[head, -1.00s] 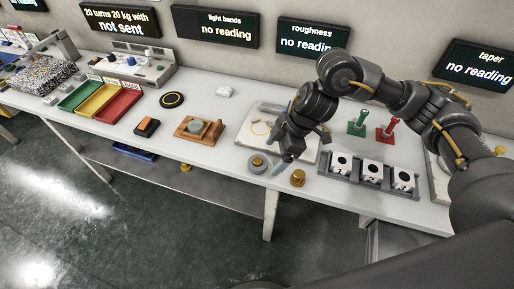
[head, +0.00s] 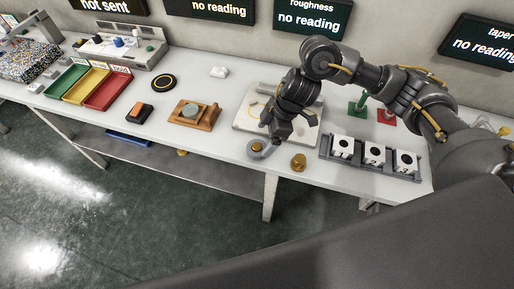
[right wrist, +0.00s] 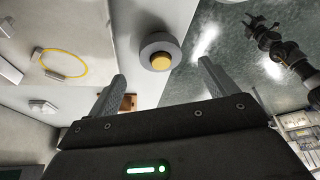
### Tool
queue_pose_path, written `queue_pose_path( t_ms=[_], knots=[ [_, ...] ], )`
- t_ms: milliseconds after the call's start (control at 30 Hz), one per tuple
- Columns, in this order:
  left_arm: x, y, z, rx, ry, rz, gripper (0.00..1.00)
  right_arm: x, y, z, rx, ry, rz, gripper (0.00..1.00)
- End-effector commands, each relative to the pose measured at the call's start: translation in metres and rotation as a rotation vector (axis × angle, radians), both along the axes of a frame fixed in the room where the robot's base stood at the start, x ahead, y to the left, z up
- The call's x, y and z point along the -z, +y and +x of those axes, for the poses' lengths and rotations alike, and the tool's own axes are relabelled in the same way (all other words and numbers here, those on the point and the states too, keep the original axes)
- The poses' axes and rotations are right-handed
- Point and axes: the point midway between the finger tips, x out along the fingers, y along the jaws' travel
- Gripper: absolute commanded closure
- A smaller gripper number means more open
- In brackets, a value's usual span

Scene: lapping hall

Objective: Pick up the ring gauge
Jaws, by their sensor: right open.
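The ring gauge, a thick grey ring with a brass-coloured round centre, lies on the light bench near its front edge.
A dark rack (head: 325,152) with white blocks is further right. A pale plate (head: 244,121) lies behind, and a wooden stand (head: 183,118) stands to the left. The bench's front edge is close.

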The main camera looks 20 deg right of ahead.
Motion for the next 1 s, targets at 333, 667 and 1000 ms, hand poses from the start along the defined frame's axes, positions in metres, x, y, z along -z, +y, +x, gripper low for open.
queue_pose_path(
  t_ms=[333, 667, 1000],
  knots=[
    [-0.006, 0.000, -0.009, 0.001, 0.011, 0.001, 0.66, 0.040, 0.018, 0.002, -0.002, 0.005, 0.000, 0.15],
    [-0.005, 0.000, -0.011, 0.001, 0.016, 0.002, 0.66, 0.047, 0.021, 0.003, -0.003, 0.001, -0.001, 0.15],
    [-0.005, 0.000, -0.010, 0.000, 0.014, 0.001, 0.66, 0.047, 0.021, 0.003, -0.003, 0.001, 0.000, 0.58]
  ],
)
